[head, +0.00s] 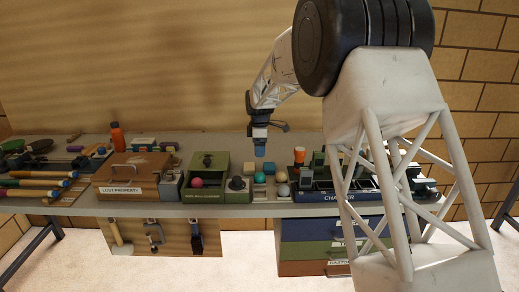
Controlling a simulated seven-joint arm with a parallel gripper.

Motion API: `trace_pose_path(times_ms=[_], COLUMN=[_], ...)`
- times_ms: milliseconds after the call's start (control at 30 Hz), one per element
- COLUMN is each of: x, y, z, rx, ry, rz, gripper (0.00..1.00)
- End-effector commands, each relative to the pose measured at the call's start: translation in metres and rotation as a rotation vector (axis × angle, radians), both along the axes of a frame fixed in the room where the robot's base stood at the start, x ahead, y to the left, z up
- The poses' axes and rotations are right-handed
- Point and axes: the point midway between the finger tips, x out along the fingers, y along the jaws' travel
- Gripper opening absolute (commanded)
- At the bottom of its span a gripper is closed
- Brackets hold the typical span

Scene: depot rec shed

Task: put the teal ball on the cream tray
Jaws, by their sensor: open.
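The teal ball (260,177) is small and sits on the workbench among a cluster of little balls and blocks, right of the green box. My gripper (260,151) hangs just above and behind this cluster, pointing down. It is open, with nothing seen in it and apart from the ball. A teal block (269,168) and a tan block (249,168) stand close to the ball. I cannot make out the cream tray for certain; the cluster hides the surface under it.
A green box (202,195) with a pink ball (197,183) and a brown lost-property case (133,176) stand to the left. A dark charger rack (312,187) is close on the right. Pale balls (283,190) crowd the teal one.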

Motion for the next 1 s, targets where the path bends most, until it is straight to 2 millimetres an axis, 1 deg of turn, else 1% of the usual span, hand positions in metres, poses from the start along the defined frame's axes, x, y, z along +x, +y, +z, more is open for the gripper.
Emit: trace_pose_path(times_ms=[533,667,767,867,1000], x=[0.0,-0.003,-0.01,-0.022,-0.048], y=[0.0,-0.002,-0.005,-0.011,-0.024], z=[0.0,0.003,0.009,0.019,0.039], rx=[0.0,0.0,0.001,0.002,0.005], ry=[0.0,-0.002,-0.006,-0.012,-0.023], rz=[0.0,-0.009,-0.029,-0.066,-0.145], gripper=[0.8,0.8,0.8,0.8,0.8])
